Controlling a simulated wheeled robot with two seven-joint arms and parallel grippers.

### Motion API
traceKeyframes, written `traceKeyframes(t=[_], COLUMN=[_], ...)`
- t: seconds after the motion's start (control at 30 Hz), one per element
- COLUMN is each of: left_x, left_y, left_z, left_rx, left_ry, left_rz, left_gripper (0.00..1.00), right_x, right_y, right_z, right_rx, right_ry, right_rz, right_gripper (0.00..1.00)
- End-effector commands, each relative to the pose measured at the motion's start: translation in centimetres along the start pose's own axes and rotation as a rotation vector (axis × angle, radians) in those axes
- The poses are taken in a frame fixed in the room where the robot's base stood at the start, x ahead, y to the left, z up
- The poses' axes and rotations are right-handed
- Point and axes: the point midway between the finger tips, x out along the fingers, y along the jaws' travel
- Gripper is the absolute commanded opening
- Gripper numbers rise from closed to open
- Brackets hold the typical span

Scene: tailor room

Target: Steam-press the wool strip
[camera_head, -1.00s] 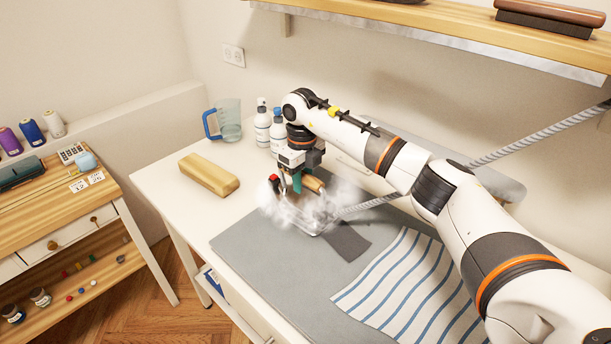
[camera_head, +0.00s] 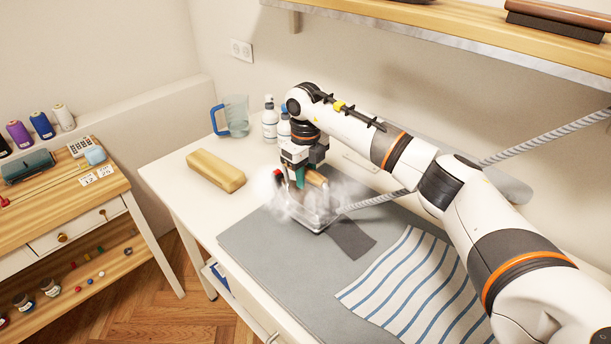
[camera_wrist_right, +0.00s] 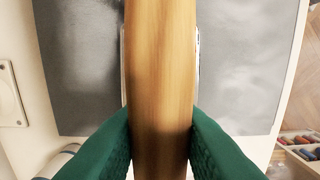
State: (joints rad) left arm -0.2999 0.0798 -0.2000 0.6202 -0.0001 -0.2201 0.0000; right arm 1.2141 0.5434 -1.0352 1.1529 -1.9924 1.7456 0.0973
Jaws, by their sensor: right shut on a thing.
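My right gripper (camera_head: 299,178) is shut on the wooden handle of the iron (camera_head: 314,214), and its green fingers press both sides of that handle (camera_wrist_right: 160,75) in the right wrist view. The iron sits low over the grey pressing mat (camera_head: 262,240), with white steam around it. The dark grey wool strip (camera_head: 352,240) lies on the mat and reaches out from under the iron toward the right. The iron hides its other end. I cannot tell whether the soleplate touches the strip. My left gripper is not in view.
A striped cloth (camera_head: 415,285) lies right of the strip. A tan block (camera_head: 215,171), a blue-handled jug (camera_head: 233,116) and white bottles (camera_head: 270,122) stand on the table behind. A grey hose (camera_head: 540,135) runs from the iron up to the right. A shelf (camera_head: 440,40) overhangs the back.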

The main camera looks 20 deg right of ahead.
Motion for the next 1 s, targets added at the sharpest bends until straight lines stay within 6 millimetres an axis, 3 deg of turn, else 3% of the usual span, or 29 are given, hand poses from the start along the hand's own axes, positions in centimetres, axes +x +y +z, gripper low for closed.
traceKeyframes(t=[0.03,0.3,0.8,1.0], left_x=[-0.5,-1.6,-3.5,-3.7], left_y=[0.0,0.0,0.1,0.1], left_z=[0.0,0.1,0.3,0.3], left_rx=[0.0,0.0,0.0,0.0], left_ry=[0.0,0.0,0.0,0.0], left_rz=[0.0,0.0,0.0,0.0], left_gripper=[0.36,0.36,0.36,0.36], right_x=[-1.1,-2.8,-5.8,-6.2], right_y=[0.0,0.1,0.0,0.0], right_z=[-0.2,-0.2,-0.2,-0.1], right_rx=[0.0,0.0,-0.001,-0.001], right_ry=[0.01,0.011,0.01,0.009], right_rz=[0.001,0.002,0.001,0.001], right_gripper=[0.0,0.0,0.0,0.0])
